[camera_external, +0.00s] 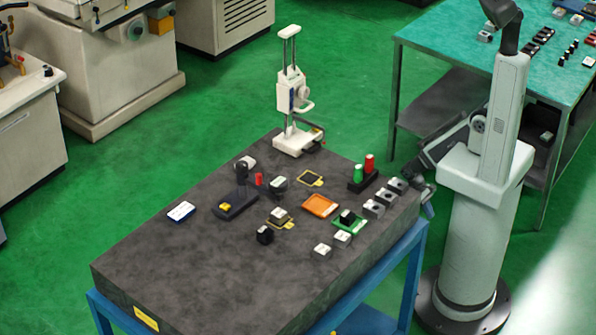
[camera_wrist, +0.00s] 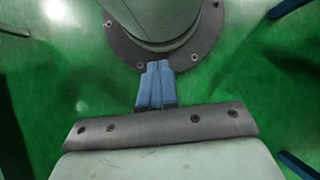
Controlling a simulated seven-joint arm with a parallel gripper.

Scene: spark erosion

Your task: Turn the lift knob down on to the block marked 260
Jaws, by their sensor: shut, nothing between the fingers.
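A white height gauge (camera_external: 293,92) with two upright posts and a slide stands at the back of the dark stone table; a small light part sticks out on the slide's right side, too small to identify surely as the lift knob. Several small grey blocks (camera_external: 374,209) lie along the right side of the table; no number, including 260, is readable. My gripper (camera_external: 428,208) hangs low beside the table's right edge, well away from the gauge. In the wrist view its blue fingers (camera_wrist: 157,82) are together and empty, over green floor by my own base.
The stone table (camera_external: 180,290) also carries an orange tray (camera_external: 320,206), red and green pieces in a black holder (camera_external: 362,180), a black stand (camera_external: 239,190) and a white card (camera_external: 181,211). Its front left is clear. A teal bench (camera_external: 450,45) stands behind my arm.

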